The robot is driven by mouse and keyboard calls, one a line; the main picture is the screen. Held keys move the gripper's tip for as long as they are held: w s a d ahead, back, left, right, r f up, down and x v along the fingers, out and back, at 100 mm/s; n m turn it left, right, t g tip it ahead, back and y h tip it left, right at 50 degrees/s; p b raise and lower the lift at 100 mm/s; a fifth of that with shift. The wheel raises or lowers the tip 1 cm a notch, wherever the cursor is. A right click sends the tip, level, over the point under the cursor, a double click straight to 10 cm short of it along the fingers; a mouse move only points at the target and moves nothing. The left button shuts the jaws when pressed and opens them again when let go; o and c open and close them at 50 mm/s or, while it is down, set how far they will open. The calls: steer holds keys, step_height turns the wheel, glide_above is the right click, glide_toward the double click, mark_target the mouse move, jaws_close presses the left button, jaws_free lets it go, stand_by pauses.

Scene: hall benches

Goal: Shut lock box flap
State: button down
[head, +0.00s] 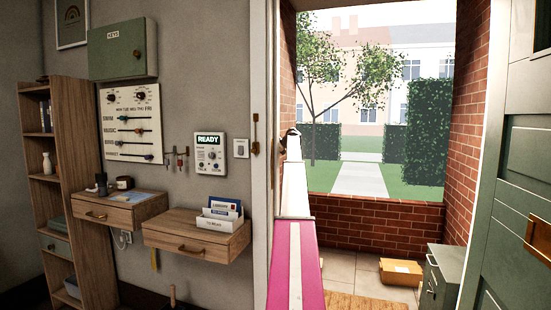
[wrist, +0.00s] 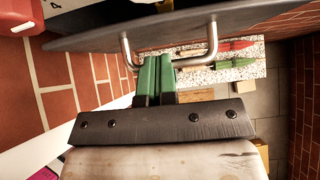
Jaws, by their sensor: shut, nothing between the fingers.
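In the wrist view a dark grey panel (wrist: 90,38) with a U-shaped metal handle (wrist: 211,42) spans the top. It looks like the lock box flap, seen almost edge-on, so I cannot tell how far open it stands. My gripper (wrist: 157,58) has its green fingers together, with nothing between them. The fingertips overlap the handle near its left part; I cannot tell whether they touch it. In the head view my arm reaches through the doorway, and the gripper end is small and dark at the brick edge. The lock box itself is not clear there.
The brick porch has a low wall (head: 375,218), a yellow box (head: 401,271) and a grey-green cabinet (head: 440,280) on the floor. A green door (head: 515,180) stands at right. Indoors are a KEYS cabinet (head: 122,50) and wall drawers (head: 196,240). Red brick shows close by at left (wrist: 30,75).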

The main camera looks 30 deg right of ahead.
steer(key=shift+w+a, duration=0.15)
stand_by(0.6)
steer(key=f+v, duration=0.1)
steer(key=v, duration=1.2)
steer(key=s+d+f+t+y, duration=0.2)
steer(key=s+d+f, duration=0.2)
steer(key=f, duration=0.2)
steer(key=w+r+x, duration=0.1)
steer(key=r+x, duration=0.1)
steer(key=x, duration=1.1)
steer(key=shift+w+a+r, duration=0.25)
steer(key=shift+a+r, duration=0.05)
steer(key=shift+a, duration=0.1)
steer(key=shift+w+a, duration=0.1)
